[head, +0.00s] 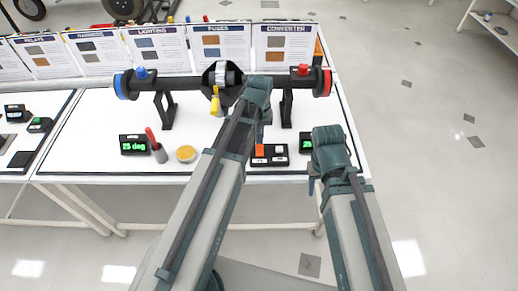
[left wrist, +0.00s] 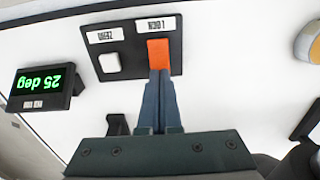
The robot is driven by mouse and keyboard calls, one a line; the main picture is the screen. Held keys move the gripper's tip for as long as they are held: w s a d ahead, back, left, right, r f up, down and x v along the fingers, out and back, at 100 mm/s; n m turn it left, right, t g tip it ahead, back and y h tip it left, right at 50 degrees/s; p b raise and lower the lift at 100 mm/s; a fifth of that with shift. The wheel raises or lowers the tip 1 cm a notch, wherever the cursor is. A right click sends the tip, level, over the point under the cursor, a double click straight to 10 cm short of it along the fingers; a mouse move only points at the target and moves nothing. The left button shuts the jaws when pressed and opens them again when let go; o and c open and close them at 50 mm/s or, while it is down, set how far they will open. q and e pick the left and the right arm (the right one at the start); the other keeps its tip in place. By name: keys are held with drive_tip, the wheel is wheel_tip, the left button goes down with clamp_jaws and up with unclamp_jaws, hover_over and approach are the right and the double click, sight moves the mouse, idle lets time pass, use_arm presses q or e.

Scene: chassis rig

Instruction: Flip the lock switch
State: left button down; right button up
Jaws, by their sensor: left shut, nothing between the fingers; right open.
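The lock switch is an orange rocker (head: 259,151) on a small black panel (head: 281,161) at the table's front edge. In the left wrist view the orange switch (left wrist: 158,50) sits under the label LOCK, beside a white button (left wrist: 109,62) labelled ZERO. My left gripper (head: 260,137) is shut and empty. In the left wrist view its fingertips (left wrist: 159,76) are at the near edge of the orange switch; I cannot tell whether they touch it. My right gripper (head: 313,183) is in front of the table's right front corner, its fingers mostly hidden by its wrist.
A horizontal shaft (head: 185,83) on black stands spans the table behind the panel. Green-lit displays stand to the left (head: 135,145) and right (head: 306,143); the right one (left wrist: 45,86) reads 25 deg. A red-handled tool (head: 153,140) and a yellow disc (head: 186,154) are left of my left arm.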

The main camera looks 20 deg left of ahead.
use_arm(q)
drive_tip(key=shift+f+b, duration=0.95)
drive_tip(key=shift+f, duration=0.05)
idle(0.8)
drive_tip(key=shift+r, duration=0.1)
wheel_tip(320, 180, up, 7)
drive_tip(key=p, duration=0.7)
drive_tip(key=shift+d, duration=0.1)
drive_tip(key=s+d+m+y, duration=0.1)
drive_tip(key=s+d+m, duration=0.6)
drive_tip(key=s+d, duration=0.3)
drive_tip(key=s, duration=0.4)
drive_tip(key=shift+s+d, duration=0.15)
